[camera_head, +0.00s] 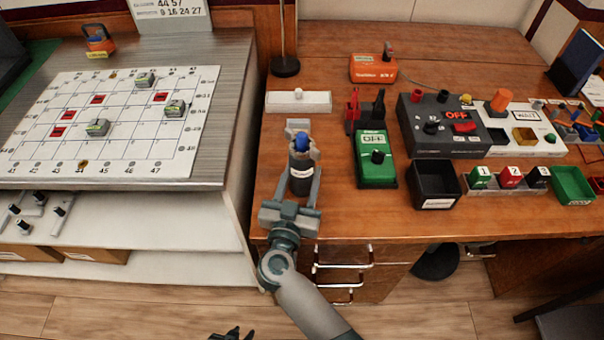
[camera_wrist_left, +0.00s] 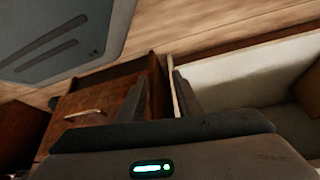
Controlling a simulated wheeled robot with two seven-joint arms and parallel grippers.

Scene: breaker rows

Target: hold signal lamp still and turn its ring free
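The signal lamp (camera_head: 301,174) is a dark upright cylinder with a white label and a blue top, near the front left of the wooden desk. Its ring is too small to tell apart from the fingers. My right gripper (camera_head: 303,158) reaches in from the front with a grey finger on each side of the lamp, seemingly closed on its body. My left gripper (camera_head: 232,334) shows only as dark tips at the bottom edge of the head view. In the left wrist view its two fingers (camera_wrist_left: 163,95) are apart with nothing between them, facing the desk front and shelf.
A white block (camera_head: 298,102) lies behind the lamp. A green meter (camera_head: 375,172) and a black bin (camera_head: 434,187) stand to its right. The desk drawers (camera_head: 345,265) have protruding handles. A grey cabinet with a white grid board (camera_head: 100,158) is at left.

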